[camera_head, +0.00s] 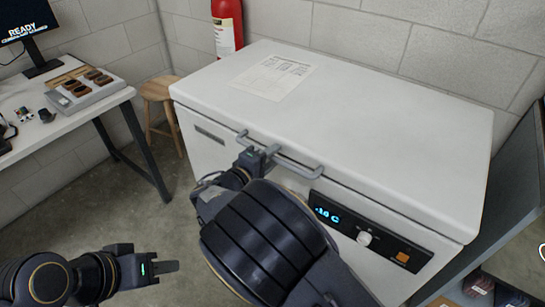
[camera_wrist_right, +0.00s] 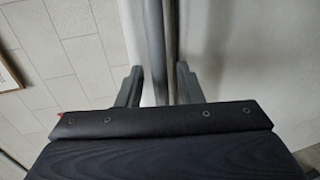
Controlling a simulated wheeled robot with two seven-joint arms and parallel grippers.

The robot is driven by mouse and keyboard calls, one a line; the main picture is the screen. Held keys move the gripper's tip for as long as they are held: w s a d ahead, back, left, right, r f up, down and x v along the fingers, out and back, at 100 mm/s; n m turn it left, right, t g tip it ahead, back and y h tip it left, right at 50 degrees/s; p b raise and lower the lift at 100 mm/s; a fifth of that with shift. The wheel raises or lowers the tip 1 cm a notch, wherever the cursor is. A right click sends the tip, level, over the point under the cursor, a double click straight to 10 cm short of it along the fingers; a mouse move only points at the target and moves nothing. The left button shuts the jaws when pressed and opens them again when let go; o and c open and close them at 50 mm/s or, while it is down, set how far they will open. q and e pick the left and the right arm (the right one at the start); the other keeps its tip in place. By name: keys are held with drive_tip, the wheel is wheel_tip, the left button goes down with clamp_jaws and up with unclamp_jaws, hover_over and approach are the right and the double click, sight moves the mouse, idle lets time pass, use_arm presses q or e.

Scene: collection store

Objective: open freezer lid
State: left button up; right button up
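The white chest freezer has its lid (camera_head: 350,110) down flat on the body (camera_head: 210,145). A grey bar handle (camera_head: 300,168) runs along the lid's front edge; in the right wrist view the bar (camera_wrist_right: 156,50) passes between my fingers. My right gripper (camera_head: 262,158) is at the handle's left part. In the wrist view its fingers (camera_wrist_right: 158,88) stand on either side of the bar, open, with a gap showing. My left gripper (camera_head: 165,267) is low at the left, away from the freezer; its fingers appear edge-on, so I cannot tell their opening.
A paper sheet (camera_head: 272,77) lies on the lid. A fire extinguisher (camera_head: 228,28) hangs behind the freezer. A wooden stool (camera_head: 158,92) and a desk (camera_head: 95,105) with a monitor stand left. The freezer's control panel (camera_head: 370,235) is at front right, beside a grey shelf (camera_head: 500,185).

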drive_tip(key=shift+w+d, duration=0.2)
drive_tip(key=shift+w, duration=0.1)
clamp_jaws()
